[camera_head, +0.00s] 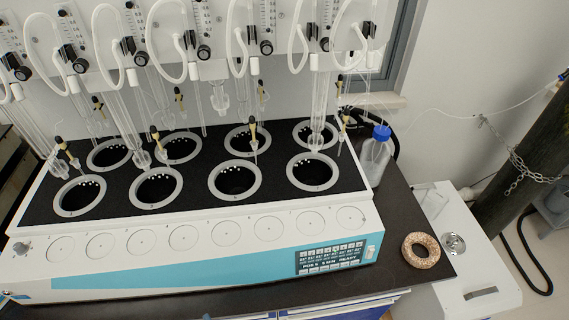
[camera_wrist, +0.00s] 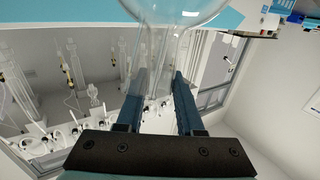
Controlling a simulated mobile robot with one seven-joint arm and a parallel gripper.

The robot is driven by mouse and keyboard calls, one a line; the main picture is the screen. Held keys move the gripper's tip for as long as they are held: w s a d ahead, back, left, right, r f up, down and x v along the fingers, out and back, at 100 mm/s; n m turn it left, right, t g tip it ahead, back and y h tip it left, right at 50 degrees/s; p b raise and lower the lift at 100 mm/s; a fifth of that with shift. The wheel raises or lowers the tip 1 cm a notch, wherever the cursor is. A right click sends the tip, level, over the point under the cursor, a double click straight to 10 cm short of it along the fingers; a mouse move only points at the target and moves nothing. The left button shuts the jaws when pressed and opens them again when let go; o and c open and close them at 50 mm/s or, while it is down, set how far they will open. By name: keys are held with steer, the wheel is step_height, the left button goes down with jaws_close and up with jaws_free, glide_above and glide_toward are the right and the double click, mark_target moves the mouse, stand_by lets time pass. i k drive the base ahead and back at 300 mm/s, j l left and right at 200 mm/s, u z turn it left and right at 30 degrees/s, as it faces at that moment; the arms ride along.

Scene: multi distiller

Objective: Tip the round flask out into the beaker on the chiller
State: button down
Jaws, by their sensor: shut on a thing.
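In the wrist view my gripper (camera_wrist: 158,85) is shut on the neck of the clear round flask (camera_wrist: 182,12). The flask's bulb reaches past the fingertips and is cut off by the top edge. I cannot make out any liquid in it. My gripper and the flask do not show in the head view. A low white unit (camera_head: 480,270) with a round metal fitting stands at the right of the bench and may be the chiller. I cannot make out a beaker on it for certain.
The multi-place distiller (camera_head: 190,240) with round heating wells and hanging glassware fills the left and middle. A cork ring (camera_head: 421,250) lies empty on the dark bench. A blue-capped bottle (camera_head: 376,158) stands behind it. A chain (camera_head: 520,165) and tubing hang at the right.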

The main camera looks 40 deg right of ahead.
mark_target(436, 198)
steer(key=z, duration=1.3)
steer(key=i+z, duration=0.1)
steer(key=z, duration=0.3)
steer(key=i+j+z, duration=0.1)
steer(key=z, duration=0.3)
steer(key=i+j+z, duration=0.1)
steer(key=z, duration=0.25)
steer(key=i+j, duration=0.15)
